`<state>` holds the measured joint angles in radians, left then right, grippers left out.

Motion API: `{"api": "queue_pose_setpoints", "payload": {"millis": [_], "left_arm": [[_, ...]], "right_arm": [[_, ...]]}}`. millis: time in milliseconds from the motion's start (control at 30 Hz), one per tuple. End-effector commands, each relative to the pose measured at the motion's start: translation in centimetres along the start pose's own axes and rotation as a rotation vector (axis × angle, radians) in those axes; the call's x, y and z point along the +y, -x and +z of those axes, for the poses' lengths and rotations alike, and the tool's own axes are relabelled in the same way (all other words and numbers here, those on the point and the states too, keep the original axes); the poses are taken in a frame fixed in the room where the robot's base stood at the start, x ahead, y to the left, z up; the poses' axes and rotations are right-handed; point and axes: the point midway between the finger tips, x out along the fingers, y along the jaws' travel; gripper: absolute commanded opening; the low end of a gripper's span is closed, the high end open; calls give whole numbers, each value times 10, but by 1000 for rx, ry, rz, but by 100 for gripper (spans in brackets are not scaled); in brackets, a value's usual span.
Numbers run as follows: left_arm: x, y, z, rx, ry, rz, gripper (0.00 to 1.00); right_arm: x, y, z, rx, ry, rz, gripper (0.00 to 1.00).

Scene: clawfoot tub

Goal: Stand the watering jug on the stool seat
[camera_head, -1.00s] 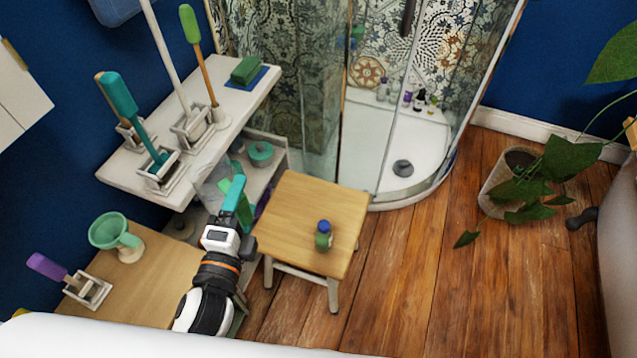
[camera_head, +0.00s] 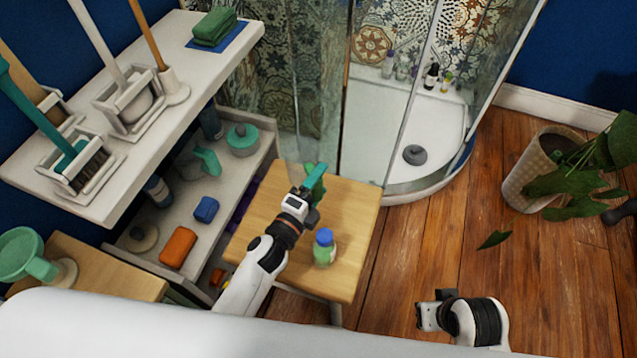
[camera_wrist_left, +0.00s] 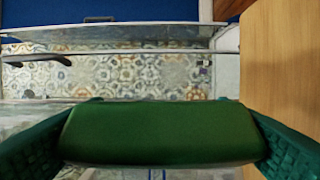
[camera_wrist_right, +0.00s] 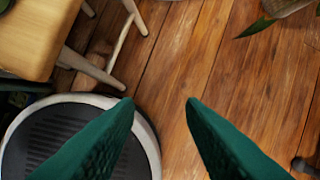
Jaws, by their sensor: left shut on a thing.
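The stool (camera_head: 345,205) has a light wooden seat and stands in front of the shower. My left gripper (camera_head: 314,180) is over the far part of its seat. It is shut on a smooth green object, which I take to be the watering jug (camera_wrist_left: 160,135); in the left wrist view this spans between the fingers. Most of its shape is hidden, and I cannot tell whether it touches the seat. A bottle with a blue cap (camera_head: 324,248) stands on the near part of the seat. My right gripper (camera_head: 426,312) is open and empty above the floor, right of the stool.
Left of the stool is a shelf (camera_head: 165,215) with a teal pot (camera_head: 242,140) and several small items. A white shelf (camera_head: 120,165) above holds brushes. A plant pot (camera_head: 535,170) stands right; floor between is clear.

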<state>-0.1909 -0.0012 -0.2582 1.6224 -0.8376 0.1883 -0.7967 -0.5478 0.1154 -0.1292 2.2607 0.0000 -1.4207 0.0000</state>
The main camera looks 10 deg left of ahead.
Motion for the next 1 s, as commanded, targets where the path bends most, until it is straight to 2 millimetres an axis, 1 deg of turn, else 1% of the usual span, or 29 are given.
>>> {"api": "queue_pose_setpoints", "payload": {"millis": [233,467,667,933,1000], "left_arm": [[0,-1,0,-2,-1,1,24],[-1,0,0,-1,1,0,24],[-15,0,1,-1,1,1,24],[-34,0,1,-1,1,1,24],[-34,0,1,-1,1,1,24]], "right_arm": [[0,2,0,-1,0,0,36],[0,-1,0,-2,0,0,36],[0,13,0,-15,-1,-2,36],[-1,40,-4,-31,-3,-5,36],[0,37,5,-71,-1,-3,36]]}}
